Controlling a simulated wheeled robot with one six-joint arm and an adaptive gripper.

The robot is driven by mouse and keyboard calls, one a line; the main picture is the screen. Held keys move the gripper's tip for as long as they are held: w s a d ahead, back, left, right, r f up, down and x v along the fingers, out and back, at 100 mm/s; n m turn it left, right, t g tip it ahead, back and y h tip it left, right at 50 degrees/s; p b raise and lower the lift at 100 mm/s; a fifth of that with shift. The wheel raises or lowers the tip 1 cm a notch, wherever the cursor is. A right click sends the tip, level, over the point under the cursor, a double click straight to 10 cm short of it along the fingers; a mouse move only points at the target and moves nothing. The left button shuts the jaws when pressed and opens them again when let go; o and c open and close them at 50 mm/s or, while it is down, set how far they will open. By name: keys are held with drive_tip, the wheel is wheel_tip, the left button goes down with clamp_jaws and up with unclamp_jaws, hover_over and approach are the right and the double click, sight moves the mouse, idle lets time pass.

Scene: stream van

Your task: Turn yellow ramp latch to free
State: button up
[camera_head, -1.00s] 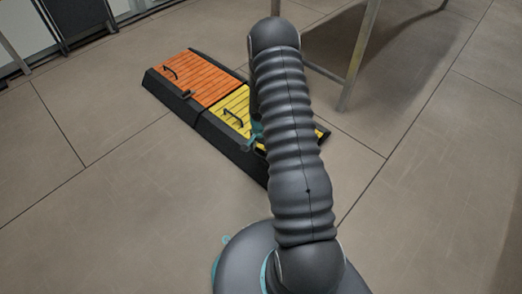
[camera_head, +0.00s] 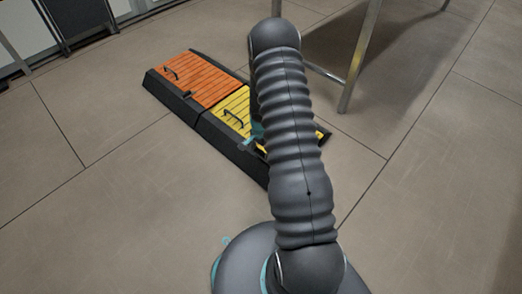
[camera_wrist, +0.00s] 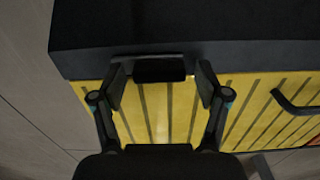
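The yellow ramp (camera_head: 232,104) lies on the floor in a black frame, partly hidden by my arm in the head view. In the wrist view its yellow slatted top (camera_wrist: 240,115) meets a thick black edge (camera_wrist: 220,50). A dark latch block (camera_wrist: 160,70) sits at that edge, between my fingertips. My gripper (camera_wrist: 160,82) is open, with one finger on each side of the latch. A narrow gap seems to show on both sides; contact is unclear. In the head view the latch is hidden and only a teal bit of my gripper shows.
An orange ramp (camera_head: 207,80) adjoins the yellow one. A black bar handle (camera_head: 235,119) stands on the yellow top; it also shows in the wrist view (camera_wrist: 293,106). A metal table leg (camera_head: 357,60) stands behind my arm. The floor at left is clear.

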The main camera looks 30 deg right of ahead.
sight(261, 151)
drive_tip(key=shift+r, duration=0.1)
wheel_tip(261, 151, up, 12)
idle(0.7)
idle(0.3)
